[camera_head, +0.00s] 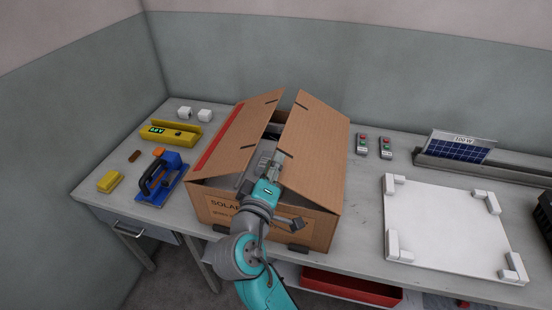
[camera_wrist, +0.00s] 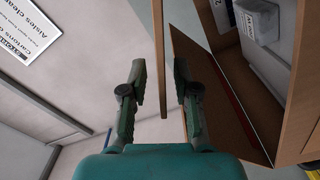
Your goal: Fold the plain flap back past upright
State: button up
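A cardboard box (camera_head: 265,205) marked "SOLAR" stands on the bench, with its top partly open. Its plain flap (camera_head: 313,140) is on the right and slopes up toward the gap. The other flap (camera_head: 235,137), on the left, bears a red stripe, which also shows in the wrist view (camera_wrist: 215,95). My gripper (camera_head: 265,158) is at the gap, beside the plain flap's free edge. In the wrist view its two fingers (camera_wrist: 160,82) are apart, with a thin cardboard edge (camera_wrist: 160,50) between them. I cannot tell whether either finger touches it.
A yellow device (camera_head: 170,133), a blue tool (camera_head: 160,180) and small blocks lie left of the box. Two button boxes (camera_head: 374,146), a white board with corner pieces (camera_head: 445,225) and a solar panel (camera_head: 457,148) are on the right. A red bin (camera_head: 350,287) is below.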

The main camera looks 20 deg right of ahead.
jog(key=shift+x, duration=1.15)
grip_shut()
